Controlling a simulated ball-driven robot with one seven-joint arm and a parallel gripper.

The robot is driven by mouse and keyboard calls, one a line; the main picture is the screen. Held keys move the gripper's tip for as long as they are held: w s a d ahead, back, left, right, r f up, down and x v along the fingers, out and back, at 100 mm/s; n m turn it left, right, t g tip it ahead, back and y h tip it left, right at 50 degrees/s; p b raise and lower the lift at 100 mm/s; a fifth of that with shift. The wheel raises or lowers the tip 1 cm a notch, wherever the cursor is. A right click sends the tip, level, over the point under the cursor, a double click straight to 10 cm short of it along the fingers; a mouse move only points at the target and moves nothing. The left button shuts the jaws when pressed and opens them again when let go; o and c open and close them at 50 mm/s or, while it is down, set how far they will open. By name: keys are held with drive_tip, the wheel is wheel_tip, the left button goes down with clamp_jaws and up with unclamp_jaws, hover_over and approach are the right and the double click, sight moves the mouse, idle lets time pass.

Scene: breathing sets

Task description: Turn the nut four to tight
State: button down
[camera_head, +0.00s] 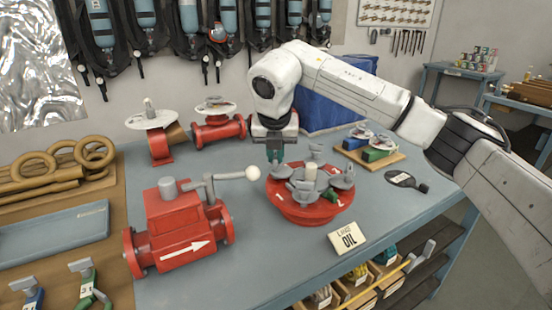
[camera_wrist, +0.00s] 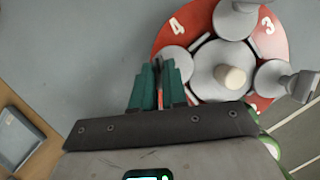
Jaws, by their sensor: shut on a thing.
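A round red flange (camera_head: 318,214) lies on the grey-blue bench with several grey wing-like nuts around a pale central post (camera_head: 310,172). The flange also shows in the wrist view (camera_wrist: 292,45), with painted white numbers 4 and 3. My gripper (camera_head: 275,158) points down at the flange's back left edge in the head view. Its teal fingers (camera_wrist: 158,76) are shut on the grey nut four (camera_wrist: 176,60), beside the painted 4. The fingers hide part of this nut, so how far it is turned cannot be told.
A red valve body (camera_head: 175,222) with a crank handle ending in a white ball (camera_head: 253,173) stands close left of the flange. Two red valves with pale handwheels (camera_head: 150,120) are behind left. A wooden board (camera_head: 370,157) lies at back right.

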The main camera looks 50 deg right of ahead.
drive_tip(key=shift+w+m+g+h+b, duration=0.1)
drive_tip(key=shift+m+g+h+b, duration=0.35)
drive_tip(key=shift+m, duration=0.75)
drive_tip(key=shift+r, duration=0.1)
drive_tip(key=c, duration=1.2)
unclamp_jaws()
drive_tip(key=shift+o, duration=0.2)
drive_tip(key=b+v, duration=0.1)
drive_tip(key=v, duration=0.9)
drive_tip(key=shift+r, duration=0.35)
drive_tip(key=shift+r, duration=0.1)
